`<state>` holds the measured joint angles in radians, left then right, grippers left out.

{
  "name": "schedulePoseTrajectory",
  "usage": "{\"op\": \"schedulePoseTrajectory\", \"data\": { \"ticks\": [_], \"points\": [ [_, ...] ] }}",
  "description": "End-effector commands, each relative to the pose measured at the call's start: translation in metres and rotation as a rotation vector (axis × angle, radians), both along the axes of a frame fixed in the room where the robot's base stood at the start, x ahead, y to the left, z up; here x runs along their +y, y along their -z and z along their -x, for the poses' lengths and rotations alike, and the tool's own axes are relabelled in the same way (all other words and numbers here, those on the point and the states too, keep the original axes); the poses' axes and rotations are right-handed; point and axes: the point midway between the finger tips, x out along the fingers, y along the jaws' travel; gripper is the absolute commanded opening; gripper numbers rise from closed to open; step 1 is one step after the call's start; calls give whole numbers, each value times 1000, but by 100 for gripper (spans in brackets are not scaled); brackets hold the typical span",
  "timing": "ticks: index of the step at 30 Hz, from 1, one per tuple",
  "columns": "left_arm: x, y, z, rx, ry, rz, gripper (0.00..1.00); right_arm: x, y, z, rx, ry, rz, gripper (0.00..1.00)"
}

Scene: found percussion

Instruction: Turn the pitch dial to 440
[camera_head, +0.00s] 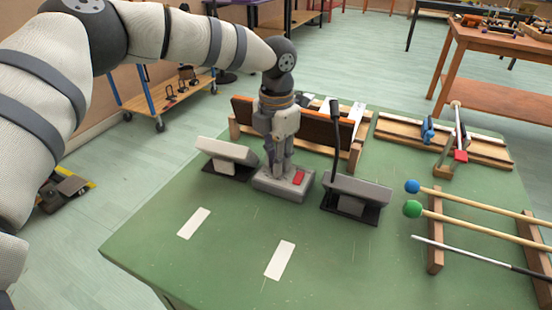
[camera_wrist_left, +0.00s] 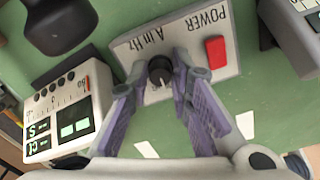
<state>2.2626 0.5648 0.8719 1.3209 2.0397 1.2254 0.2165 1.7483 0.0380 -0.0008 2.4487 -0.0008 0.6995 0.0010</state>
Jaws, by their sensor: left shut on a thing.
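The pitch dial is a small black knob (camera_wrist_left: 160,69) on a light grey box (camera_wrist_left: 135,42) printed "A in Hz" and "POWER". A red switch (camera_wrist_left: 215,52) sits beside the dial on the box. In the head view the same box (camera_head: 264,183) stands on the green table, and the gripper hides the dial. My left gripper (camera_head: 281,170) points down onto the box from above. In the left wrist view its two fingers (camera_wrist_left: 160,80) are closed on the dial from either side. The number the dial points to is not readable. My right gripper is not in view.
Grey slanted units stand left (camera_head: 228,150) and right (camera_head: 360,190) of the box. A black gooseneck stem (camera_head: 335,130) rises by the right one. Mallets with blue (camera_head: 412,186) and green (camera_head: 412,209) heads lie on a wooden rack at right. The table's front left is clear except white labels.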

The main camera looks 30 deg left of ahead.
Motion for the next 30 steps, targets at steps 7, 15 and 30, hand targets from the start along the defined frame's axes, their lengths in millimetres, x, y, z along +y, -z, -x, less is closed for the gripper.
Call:
{"op": "schedulePoseTrajectory", "data": {
  "ticks": [7, 15, 30],
  "points": [
    [-1, 1, 1, 3, 0, 1, 0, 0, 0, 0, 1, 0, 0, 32],
    [-1, 1, 0, 1, -1, 1, 41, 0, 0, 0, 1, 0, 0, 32],
    [-1, -76, -1, -4, -2, 1, 41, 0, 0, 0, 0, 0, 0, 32]
  ]
}}
